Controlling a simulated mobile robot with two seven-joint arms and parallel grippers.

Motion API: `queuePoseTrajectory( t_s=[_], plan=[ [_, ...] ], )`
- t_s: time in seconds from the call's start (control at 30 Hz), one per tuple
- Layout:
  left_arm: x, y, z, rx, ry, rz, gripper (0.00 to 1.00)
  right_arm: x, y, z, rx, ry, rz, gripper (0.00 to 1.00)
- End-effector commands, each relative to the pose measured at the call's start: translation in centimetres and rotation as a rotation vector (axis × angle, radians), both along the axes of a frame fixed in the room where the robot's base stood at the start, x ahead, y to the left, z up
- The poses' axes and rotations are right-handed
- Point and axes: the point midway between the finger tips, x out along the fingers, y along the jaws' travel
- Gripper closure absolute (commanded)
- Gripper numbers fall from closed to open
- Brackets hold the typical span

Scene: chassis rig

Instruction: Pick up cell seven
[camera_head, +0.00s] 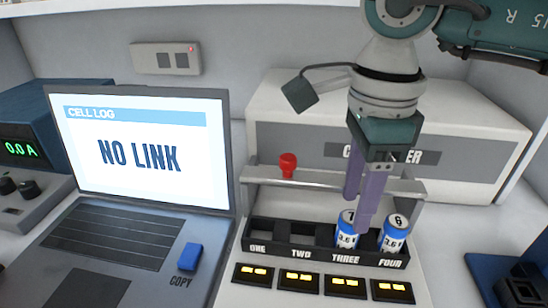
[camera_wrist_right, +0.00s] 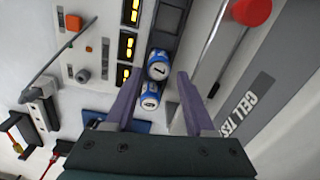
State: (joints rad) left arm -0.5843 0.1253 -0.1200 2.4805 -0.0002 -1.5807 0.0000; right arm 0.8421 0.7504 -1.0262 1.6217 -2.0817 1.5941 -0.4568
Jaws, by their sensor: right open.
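Cell seven (camera_head: 347,232) is a blue and white can with a 7 on its top, upright in slot THREE of the black holder (camera_head: 326,255). In the wrist view cell seven (camera_wrist_right: 159,63) shows ahead, between the finger lines. Cell six (camera_head: 394,234), marked 6, stands beside it in slot FOUR; it also shows in the wrist view (camera_wrist_right: 150,97). My right gripper (camera_head: 359,208) is open, its purple fingers pointing down at cell seven and partly covering it in the head view. Whether they touch it I cannot tell. My left gripper is not in view.
Slots ONE and TWO are empty. A grey rail with a red knob (camera_head: 288,165) runs behind the holder, before a white cell tester (camera_head: 470,150). A laptop (camera_head: 140,150) reading NO LINK stands left. Lit indicators (camera_head: 299,278) line the front.

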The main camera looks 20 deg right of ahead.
Motion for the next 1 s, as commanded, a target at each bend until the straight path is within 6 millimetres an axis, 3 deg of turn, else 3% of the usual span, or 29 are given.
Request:
queuePoseTrajectory(
  t_s=[0.2, 0.5, 1.0],
  plan=[
    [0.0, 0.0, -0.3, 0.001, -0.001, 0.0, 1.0, -0.3, 0.3, -3.5, 0.002, 0.004, 0.0, 0.45],
    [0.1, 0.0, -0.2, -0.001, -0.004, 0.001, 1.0, -0.2, 0.3, -4.1, 0.004, 0.001, 0.0, 0.45],
    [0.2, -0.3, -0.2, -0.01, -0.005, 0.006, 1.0, -0.2, 0.3, -4.1, 0.004, 0.001, 0.0, 1.0]
  ],
)
